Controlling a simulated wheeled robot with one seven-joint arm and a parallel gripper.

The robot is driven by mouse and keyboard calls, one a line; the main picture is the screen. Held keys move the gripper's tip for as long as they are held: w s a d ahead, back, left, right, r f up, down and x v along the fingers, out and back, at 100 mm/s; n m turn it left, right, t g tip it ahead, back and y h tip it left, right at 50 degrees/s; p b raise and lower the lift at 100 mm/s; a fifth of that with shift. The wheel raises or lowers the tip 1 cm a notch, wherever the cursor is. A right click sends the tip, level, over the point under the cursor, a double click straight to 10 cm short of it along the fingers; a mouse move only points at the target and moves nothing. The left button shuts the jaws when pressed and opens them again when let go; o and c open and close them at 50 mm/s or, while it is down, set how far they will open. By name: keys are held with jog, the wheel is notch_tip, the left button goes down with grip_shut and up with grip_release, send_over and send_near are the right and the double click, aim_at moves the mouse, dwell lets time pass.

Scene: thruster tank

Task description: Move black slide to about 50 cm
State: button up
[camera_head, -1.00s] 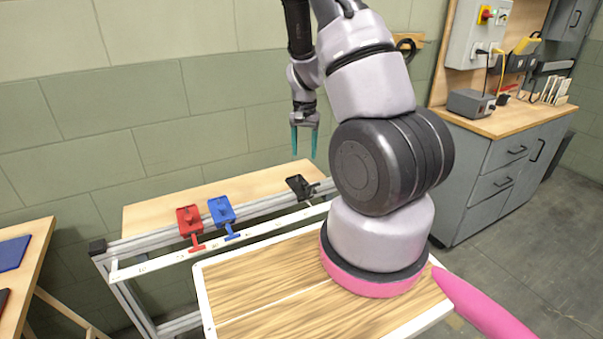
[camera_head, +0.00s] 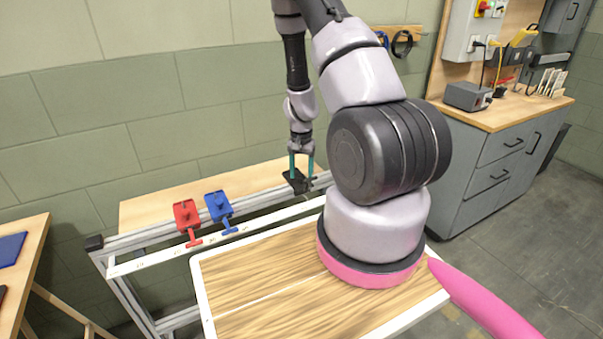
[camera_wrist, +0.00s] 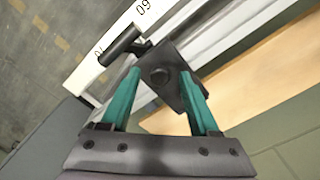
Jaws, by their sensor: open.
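The black slide (camera_head: 297,186) sits on the rail at the right of the blue slide, partly hidden by my fingers. In the wrist view the black slide (camera_wrist: 178,58) shows a plate with a round knob and a bar-shaped pointer (camera_wrist: 122,46) reaching over the white scale strip (camera_wrist: 105,50). The pointer is close to a partly covered mark that looks like an upside-down 70. Another mark reads like an upside-down 60. My gripper (camera_head: 302,176) is open, its teal fingers down at the slide, one on each side of the knob. Whether they touch it is unclear.
A red slide (camera_head: 186,215) and a blue slide (camera_head: 218,206) sit farther left on the same rail (camera_head: 150,240). A wooden board (camera_head: 165,207) lies behind the rail, against the wall. A wood-topped surface (camera_head: 260,295) is in front. A grey cabinet (camera_head: 485,160) stands at the right.

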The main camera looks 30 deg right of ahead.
grip_shut()
dwell(1.4)
